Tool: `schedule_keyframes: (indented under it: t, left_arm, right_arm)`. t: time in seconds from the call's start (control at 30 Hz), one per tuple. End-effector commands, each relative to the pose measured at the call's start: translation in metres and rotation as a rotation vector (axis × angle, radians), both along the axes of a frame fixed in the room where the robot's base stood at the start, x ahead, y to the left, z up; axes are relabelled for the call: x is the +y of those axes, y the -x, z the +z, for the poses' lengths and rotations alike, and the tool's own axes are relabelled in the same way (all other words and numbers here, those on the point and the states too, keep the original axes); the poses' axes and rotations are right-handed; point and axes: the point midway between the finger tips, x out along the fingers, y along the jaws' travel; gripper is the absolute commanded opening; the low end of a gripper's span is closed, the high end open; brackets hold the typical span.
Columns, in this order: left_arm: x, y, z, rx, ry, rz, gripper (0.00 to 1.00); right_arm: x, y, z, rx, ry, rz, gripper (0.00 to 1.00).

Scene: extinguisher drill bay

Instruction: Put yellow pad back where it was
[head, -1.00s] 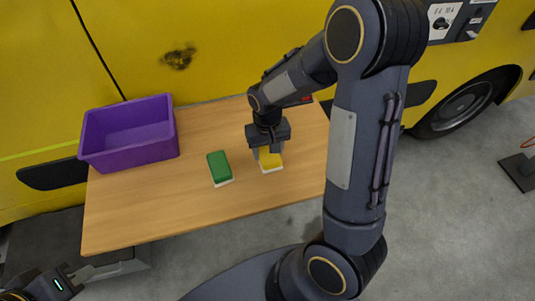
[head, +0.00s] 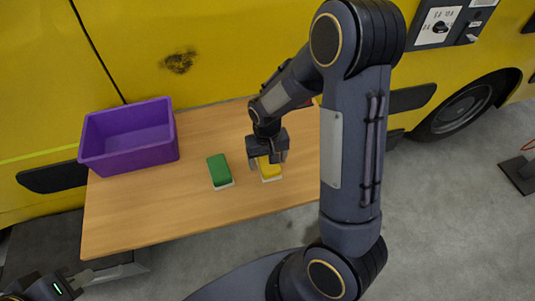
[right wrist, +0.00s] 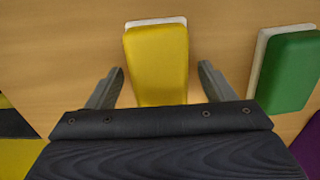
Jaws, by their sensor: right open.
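The yellow pad (head: 270,170), with a white underside, lies on the wooden table to the right of the green pad (head: 219,169). My right gripper (head: 268,164) is over the yellow pad, partly hiding it in the head view. In the right wrist view the open fingers (right wrist: 161,86) stand on either side of the near part of the yellow pad (right wrist: 158,60), with a gap on both sides. The green pad (right wrist: 290,70) is to the right there. My left gripper (head: 84,279) is low at the left edge, away from the table; its jaw state is unclear.
A purple bin (head: 130,138), seemingly empty, stands at the table's left end. The wooden table (head: 150,215) is clear at the front. A yellow vehicle (head: 220,40) stands right behind the table. A small red and dark item shows behind my right arm.

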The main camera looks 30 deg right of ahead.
Motion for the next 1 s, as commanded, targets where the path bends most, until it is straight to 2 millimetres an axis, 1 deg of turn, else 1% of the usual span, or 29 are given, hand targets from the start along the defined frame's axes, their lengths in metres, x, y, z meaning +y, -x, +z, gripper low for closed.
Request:
schedule_keyframes:
  t: [0.07, 0.17, 0.4, 0.5, 0.6, 0.77, 0.87, 0.97, 1.0]
  left_arm:
    - [0.0, 0.0, 0.0, 0.0, 0.0, 0.0, 0.0]
    - [0.0, 0.0, 0.0, 0.0, 0.0, 0.0, 0.0]
    - [0.0, 0.0, 0.0, 0.0, 0.0, 0.0, 0.0]
    - [0.0, 0.0, 0.0, 0.0, 0.0, 0.0, 0.0]
    - [0.0, 0.0, 0.0, 0.0, 0.0, 0.0, 0.0]
    - [0.0, 0.0, 0.0, 0.0, 0.0, 0.0, 0.0]
    - [0.0, 0.0, 0.0, 0.0, 0.0, 0.0, 0.0]
    - [0.0, 0.0, 0.0, 0.0, 0.0, 0.0, 0.0]
    - [0.0, 0.0, 0.0, 0.0, 0.0, 0.0, 0.0]
  right_arm:
    - [0.0, -0.001, 0.006, -0.003, 0.0, 0.0, 0.76]
    - [0.001, -0.002, 0.021, -0.007, 0.0, 0.001, 0.76]
    - [0.001, -0.002, 0.073, -0.008, -0.001, 0.001, 0.76]
    - [0.001, -0.002, 0.092, -0.007, -0.002, 0.001, 0.76]
    - [0.001, -0.002, 0.106, -0.005, -0.001, 0.001, 0.76]
    - [0.001, 0.001, 0.12, -0.005, -0.007, 0.0, 0.76]
    - [0.0, 0.012, 0.131, -0.03, -0.048, -0.004, 0.76]
    - [0.002, 0.037, 0.15, -0.09, -0.129, -0.001, 0.76]
    - [0.004, 0.05, 0.158, -0.124, -0.165, 0.002, 0.76]
